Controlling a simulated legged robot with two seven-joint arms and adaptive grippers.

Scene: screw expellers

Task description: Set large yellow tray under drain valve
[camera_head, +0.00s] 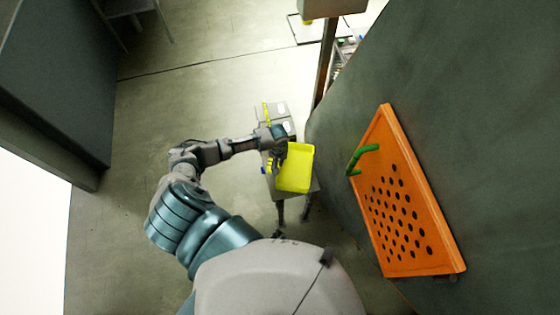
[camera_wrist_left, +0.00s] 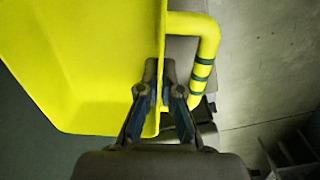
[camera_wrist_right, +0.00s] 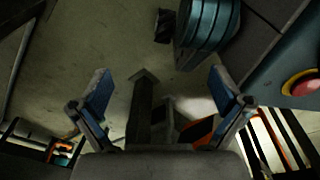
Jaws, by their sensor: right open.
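The large yellow tray (camera_head: 295,168) is in the middle of the head view, beside the large dark machine body. My left gripper (camera_head: 279,148) is at the tray's upper left edge. In the left wrist view the tray (camera_wrist_left: 85,60) fills the upper left, and the left fingers (camera_wrist_left: 160,85) are shut on its wall, one on each side. A yellow bent bar with green bands (camera_wrist_left: 206,55) is beside that wall. My right gripper (camera_wrist_right: 155,95) is open and empty in the right wrist view; it is outside the head view. I cannot make out the drain valve.
The dark machine wall (camera_head: 490,70) fills the right side, with an orange perforated panel (camera_head: 415,225) and its green handle (camera_head: 362,158). A grey stand (camera_head: 272,112) is behind the tray. Open floor (camera_head: 120,230) lies left. A red button (camera_wrist_right: 300,83) shows in the right wrist view.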

